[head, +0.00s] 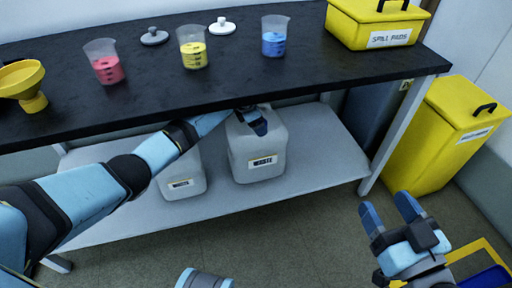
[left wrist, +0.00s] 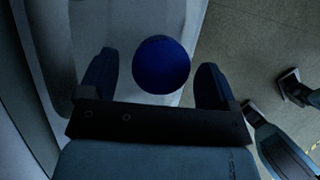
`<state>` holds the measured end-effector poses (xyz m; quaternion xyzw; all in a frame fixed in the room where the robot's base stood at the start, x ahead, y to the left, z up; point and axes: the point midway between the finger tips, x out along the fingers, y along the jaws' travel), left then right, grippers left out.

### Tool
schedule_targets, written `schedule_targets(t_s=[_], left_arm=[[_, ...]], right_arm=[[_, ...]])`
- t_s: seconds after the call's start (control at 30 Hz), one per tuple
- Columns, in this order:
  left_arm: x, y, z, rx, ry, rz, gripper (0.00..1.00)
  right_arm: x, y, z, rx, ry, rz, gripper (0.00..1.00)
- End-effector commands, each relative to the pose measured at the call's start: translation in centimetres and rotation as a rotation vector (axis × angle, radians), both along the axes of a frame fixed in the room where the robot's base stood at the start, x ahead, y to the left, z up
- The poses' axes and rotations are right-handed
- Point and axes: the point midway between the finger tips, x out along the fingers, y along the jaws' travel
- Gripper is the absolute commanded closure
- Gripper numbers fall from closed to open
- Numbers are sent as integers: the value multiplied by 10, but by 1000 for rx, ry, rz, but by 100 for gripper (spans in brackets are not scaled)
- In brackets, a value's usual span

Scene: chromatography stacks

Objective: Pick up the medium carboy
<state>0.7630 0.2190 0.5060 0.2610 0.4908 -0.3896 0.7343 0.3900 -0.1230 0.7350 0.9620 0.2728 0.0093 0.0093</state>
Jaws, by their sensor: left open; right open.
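Two whitish carboys with labels stand on the lower shelf in the head view. One is at the left (head: 182,183), partly hidden by my left arm, and one at the right (head: 258,158). The labels are too small to tell which is the medium one. My left gripper (head: 254,120) is at the top of the right carboy. In the left wrist view, a round blue cap (left wrist: 161,65) lies between its open fingers, with a gap at each side; the pale carboy body (left wrist: 120,30) is below. My right gripper (head: 388,212) is open and empty over the floor, right of the shelf.
The black bench top (head: 140,105) overhangs the grey lower shelf (head: 320,155), close above my left gripper. Beakers of red, yellow and blue liquid, a yellow funnel (head: 22,82) and a yellow spill box (head: 375,25) stand on it. A yellow bin (head: 435,140) stands right of the bench leg.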

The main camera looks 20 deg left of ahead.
Motion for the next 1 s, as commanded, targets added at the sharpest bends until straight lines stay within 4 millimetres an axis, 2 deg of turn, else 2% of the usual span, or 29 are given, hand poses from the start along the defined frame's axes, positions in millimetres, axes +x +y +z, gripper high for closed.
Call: schedule_targets(t_s=[0.07,0.1,0.4,0.47,1.0], left_arm=[[0,0,1,0,0,0,16],[0,0,1,0,0,0,21],[0,0,0,0,0,0,90],[0,0,0,0,0,0,100],[-1,6,7,-2,0,2,100]], right_arm=[[-1,0,1,2,1,0,36],[-1,0,1,3,2,0,36],[-2,1,-1,3,10,0,36],[-2,1,-1,3,10,0,36],[-5,2,6,25,54,6,36]])
